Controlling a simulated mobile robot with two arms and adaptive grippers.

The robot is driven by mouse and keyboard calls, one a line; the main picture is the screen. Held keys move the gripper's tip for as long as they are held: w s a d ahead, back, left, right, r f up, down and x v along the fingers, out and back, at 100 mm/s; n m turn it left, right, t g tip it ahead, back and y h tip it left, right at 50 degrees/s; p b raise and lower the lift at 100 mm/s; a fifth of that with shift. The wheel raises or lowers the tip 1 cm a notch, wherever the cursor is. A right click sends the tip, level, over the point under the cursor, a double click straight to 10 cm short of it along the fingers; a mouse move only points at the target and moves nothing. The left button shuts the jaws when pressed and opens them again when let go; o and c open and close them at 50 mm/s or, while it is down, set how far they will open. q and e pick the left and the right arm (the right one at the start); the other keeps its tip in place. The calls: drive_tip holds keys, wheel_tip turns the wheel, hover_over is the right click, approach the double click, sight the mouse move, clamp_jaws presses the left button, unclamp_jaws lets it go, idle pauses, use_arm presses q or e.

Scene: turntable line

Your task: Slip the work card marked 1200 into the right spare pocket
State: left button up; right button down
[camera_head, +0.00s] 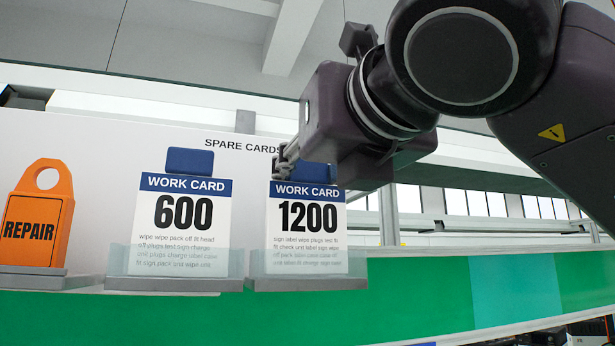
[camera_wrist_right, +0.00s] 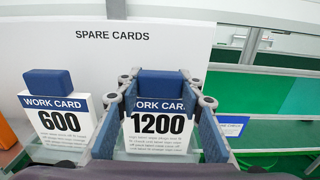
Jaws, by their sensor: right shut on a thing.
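The work card marked 1200 (camera_head: 305,222) is white with a blue header and a blue tab on top. It stands upright, its lower part showing through the clear front of the right spare pocket (camera_head: 308,284). My right gripper (camera_head: 290,160) is shut on the tab from above. In the right wrist view its fingers (camera_wrist_right: 165,92) flank the tab of the 1200 card (camera_wrist_right: 157,135). The head view hides part of the tab behind the gripper. I cannot tell whether the card touches the pocket's floor. My left gripper is not in view.
A work card marked 600 (camera_head: 183,215) stands in the left pocket (camera_head: 175,285), close beside. An orange REPAIR tag (camera_head: 38,215) stands further left. The white SPARE CARDS board (camera_head: 100,130) rises behind. A green panel (camera_head: 420,295) runs below and to the right.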

drive_tip(key=c, duration=1.2)
unclamp_jaws()
drive_tip(key=shift+c, duration=0.2)
drive_tip(key=shift+s, duration=0.1)
drive_tip(key=v, duration=1.2)
